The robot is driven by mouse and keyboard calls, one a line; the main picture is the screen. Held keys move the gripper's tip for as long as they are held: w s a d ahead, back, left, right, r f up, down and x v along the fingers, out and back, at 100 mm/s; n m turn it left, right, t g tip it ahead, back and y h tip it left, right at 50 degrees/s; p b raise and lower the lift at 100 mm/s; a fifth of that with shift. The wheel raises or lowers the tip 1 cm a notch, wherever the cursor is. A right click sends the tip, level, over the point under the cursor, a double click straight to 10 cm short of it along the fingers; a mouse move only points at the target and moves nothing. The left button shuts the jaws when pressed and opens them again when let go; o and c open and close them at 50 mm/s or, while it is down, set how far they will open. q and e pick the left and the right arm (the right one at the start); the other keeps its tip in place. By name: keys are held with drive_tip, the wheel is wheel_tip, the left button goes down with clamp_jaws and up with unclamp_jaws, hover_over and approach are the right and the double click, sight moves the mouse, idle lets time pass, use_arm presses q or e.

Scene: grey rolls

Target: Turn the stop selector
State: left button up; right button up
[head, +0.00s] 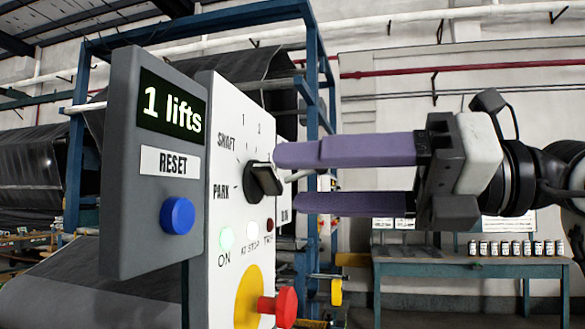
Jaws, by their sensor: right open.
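The stop selector is a black knob (262,181) on the white panel (226,130), amid the labels SHAFT, PARK, 1, 2 and a partly hidden one at lower right. I cannot tell which mark it points to. My right gripper (285,179) comes in from the right with two long purple fingers, one above the other, spread apart. The tips are close to the knob, the upper one near its upper right and the lower one below its right side. I cannot tell whether they touch it. My left gripper is not in view.
A grey box (125,190) with the display "1 lifts", a RESET label and a blue button (177,215) stands left of the panel. A red button (285,306) on yellow juts out below the knob, under small lamps. Behind are a blue frame and a bench (470,268) with several jars.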

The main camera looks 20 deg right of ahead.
sight(264, 180)
drive_tip(key=shift+x, duration=1.35)
drive_tip(key=c, duration=1.1)
drive_tip(key=shift+o, duration=0.2)
drive_tip(key=shift+n, duration=0.5)
drive_tip(key=n, duration=0.2)
drive_tip(key=shift+f+n, duration=0.1)
drive_tip(key=shift+n, duration=0.3)
drive_tip(key=shift+d+n, duration=0.1)
drive_tip(key=shift+n, duration=2)
drive_tip(key=shift+b, duration=0.3)
drive_tip(key=o, duration=1.1)
drive_tip(key=shift+c, duration=0.2)
